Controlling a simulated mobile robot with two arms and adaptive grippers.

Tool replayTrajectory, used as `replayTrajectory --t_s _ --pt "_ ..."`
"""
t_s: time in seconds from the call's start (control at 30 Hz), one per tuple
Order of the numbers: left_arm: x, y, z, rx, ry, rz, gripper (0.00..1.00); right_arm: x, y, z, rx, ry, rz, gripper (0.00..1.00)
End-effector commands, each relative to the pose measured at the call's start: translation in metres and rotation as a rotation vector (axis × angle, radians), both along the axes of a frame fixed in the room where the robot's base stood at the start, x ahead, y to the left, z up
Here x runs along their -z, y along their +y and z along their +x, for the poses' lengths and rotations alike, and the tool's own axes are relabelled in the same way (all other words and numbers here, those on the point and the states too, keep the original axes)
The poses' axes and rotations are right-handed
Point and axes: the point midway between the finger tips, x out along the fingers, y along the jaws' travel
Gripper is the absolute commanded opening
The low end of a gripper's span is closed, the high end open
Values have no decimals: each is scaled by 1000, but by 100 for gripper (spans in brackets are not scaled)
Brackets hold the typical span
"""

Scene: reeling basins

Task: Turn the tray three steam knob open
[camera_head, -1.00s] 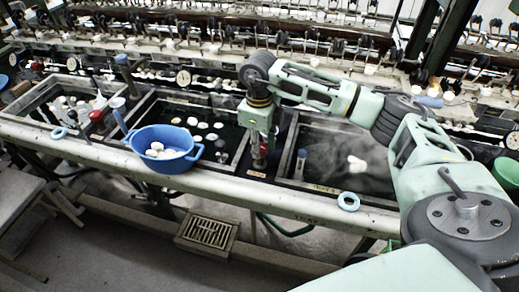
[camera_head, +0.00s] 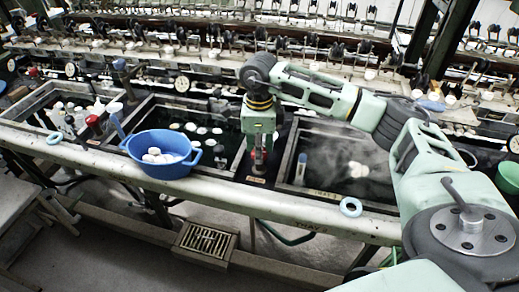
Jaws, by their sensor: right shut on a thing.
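The red steam knob (camera_head: 258,154) stands on the rim between the middle basin and the right basin. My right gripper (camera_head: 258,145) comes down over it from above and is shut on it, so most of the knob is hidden. Tray three (camera_head: 283,178) is the dark water basin to the right of the knob, with a label on its front edge. My left gripper is out of view.
A blue bowl (camera_head: 160,171) with white cocoons sits on the front ledge (camera_head: 232,192), left of my gripper. Another red knob (camera_head: 93,122) stands at left. Reeling machinery runs along the back.

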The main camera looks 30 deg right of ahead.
Motion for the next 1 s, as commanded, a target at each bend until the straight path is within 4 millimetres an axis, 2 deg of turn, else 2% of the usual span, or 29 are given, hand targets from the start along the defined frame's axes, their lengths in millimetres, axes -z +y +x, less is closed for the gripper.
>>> replayTrajectory --t_s 0.1,0.13,0.27,0.67,0.77,1.0 --pt "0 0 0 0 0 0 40 2 4 -2 -8 7 7 2" --pt "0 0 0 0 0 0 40 2 4 -2 -8 7 7 31" --pt "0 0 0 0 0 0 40 2 4 -2 -6 7 6 43" --pt "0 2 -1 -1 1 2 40 -5 1 0 -1 1 3 43" --pt "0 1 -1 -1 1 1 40 -18 1 0 -1 0 3 43" --pt "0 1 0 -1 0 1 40 -69 2 1 -4 -2 4 43"
